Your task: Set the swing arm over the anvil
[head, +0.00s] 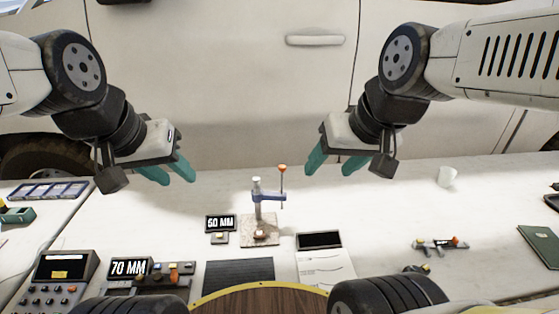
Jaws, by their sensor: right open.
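A small press stands on the table with an upright grey post (257,192) on a speckled square base (260,241). A blue swing arm (270,197) reaches to the right from the post and carries a thin vertical rod with an orange knob (282,168) on top. A small reddish piece (261,233), perhaps on the anvil, sits low on the base; details are too small to tell. My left gripper (178,181) is open and empty, above and left of the press. My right gripper (325,173) is open and empty, above and right of it.
A "60 MM" display (220,223) stands left of the press, and a "70 MM" display (130,268) further left. A dark ribbed mat (239,274) and a white device (325,260) lie in front. A white cup (446,177) and a small tool (440,245) are right. A vehicle door is behind.

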